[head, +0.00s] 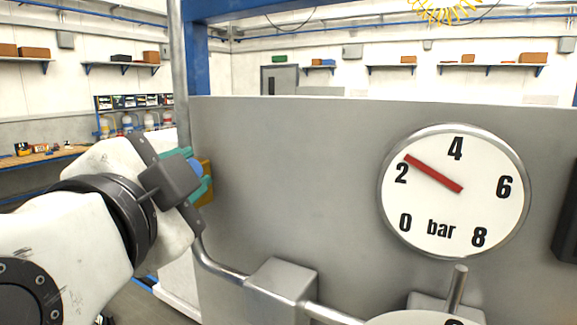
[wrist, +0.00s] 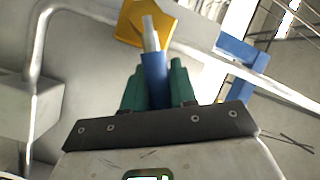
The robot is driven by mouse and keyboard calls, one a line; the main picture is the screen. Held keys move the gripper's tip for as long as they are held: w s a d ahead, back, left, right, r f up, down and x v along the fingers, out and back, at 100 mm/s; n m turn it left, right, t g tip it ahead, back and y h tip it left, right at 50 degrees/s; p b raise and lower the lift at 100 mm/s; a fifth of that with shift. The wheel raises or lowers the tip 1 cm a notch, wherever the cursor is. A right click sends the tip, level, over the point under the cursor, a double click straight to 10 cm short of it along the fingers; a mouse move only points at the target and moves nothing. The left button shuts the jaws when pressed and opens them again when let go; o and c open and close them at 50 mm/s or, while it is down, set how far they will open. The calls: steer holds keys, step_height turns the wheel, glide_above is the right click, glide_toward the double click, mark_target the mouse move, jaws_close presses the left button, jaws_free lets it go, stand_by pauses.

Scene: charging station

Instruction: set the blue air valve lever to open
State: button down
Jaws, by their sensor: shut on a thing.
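The blue air valve lever (wrist: 154,78) lies between the two teal fingers of my gripper (wrist: 156,88) in the wrist view. My gripper is shut on it. A bare metal part of the lever runs from the blue grip towards a yellow plate (wrist: 132,24). In the head view my gripper (head: 196,172) is at the left edge of the grey panel, with a bit of the blue lever (head: 196,165) and yellow plate (head: 206,185) showing. My gripper hides most of the valve there, so I cannot tell the lever's exact setting.
A grey panel (head: 290,180) fills the middle and right. A round bar gauge (head: 455,215) on it has its red needle a little above 2. A metal pipe (head: 222,268) bends under my gripper to a grey box (head: 280,285). A workbench (head: 45,157) stands far left.

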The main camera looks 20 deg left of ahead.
steer(key=c, duration=1)
jaws_free()
steer(key=shift+s, duration=0.1)
steer(key=b+v, duration=0.3)
steer(key=v, duration=0.7)
steer(key=shift+s+d, duration=0.15)
steer(key=shift+s, duration=0.15)
steer(key=shift+c, duration=0.3)
